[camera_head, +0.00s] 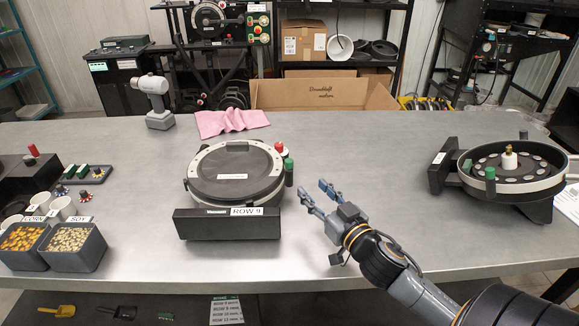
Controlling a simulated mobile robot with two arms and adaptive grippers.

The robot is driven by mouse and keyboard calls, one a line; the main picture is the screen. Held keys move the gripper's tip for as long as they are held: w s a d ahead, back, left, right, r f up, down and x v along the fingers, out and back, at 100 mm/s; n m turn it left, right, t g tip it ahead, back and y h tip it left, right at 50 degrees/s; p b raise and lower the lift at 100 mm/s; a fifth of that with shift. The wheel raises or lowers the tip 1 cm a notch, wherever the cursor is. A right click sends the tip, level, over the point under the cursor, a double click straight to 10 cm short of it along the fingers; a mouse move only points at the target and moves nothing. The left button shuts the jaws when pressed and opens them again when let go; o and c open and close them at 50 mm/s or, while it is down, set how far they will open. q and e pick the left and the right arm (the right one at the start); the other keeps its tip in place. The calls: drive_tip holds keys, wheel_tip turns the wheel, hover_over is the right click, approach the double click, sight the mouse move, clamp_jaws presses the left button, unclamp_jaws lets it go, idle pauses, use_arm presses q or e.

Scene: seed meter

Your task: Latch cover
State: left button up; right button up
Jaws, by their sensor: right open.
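The seed meter labelled ROW 9 (228,218) stands near the middle of the table. Its dark round cover (235,172) lies on top inside a pale ring. A red knob (280,147) and a green latch handle (289,172) are at the cover's right edge. My right gripper (314,192) is open and empty, a little right of and apart from the green handle, its fingers pointing to the upper left. A second seed meter (510,170) at the right is uncovered and shows a dark disc with pale round spots. My left gripper is not in view.
Bins of corn (22,258) and soy (72,262) stand at the left front, with knobs and small parts behind them. The table between the two meters is clear apart from my arm.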

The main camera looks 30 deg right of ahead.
sight(291, 166)
drive_tip(key=w, duration=0.4)
drive_tip(key=w+p, duration=0.1)
drive_tip(key=w, duration=0.3)
drive_tip(key=w+d, duration=0.1)
drive_tip(key=w, duration=0.2)
drive_tip(key=shift+w+p, duration=0.4)
drive_tip(key=shift+w, duration=0.5)
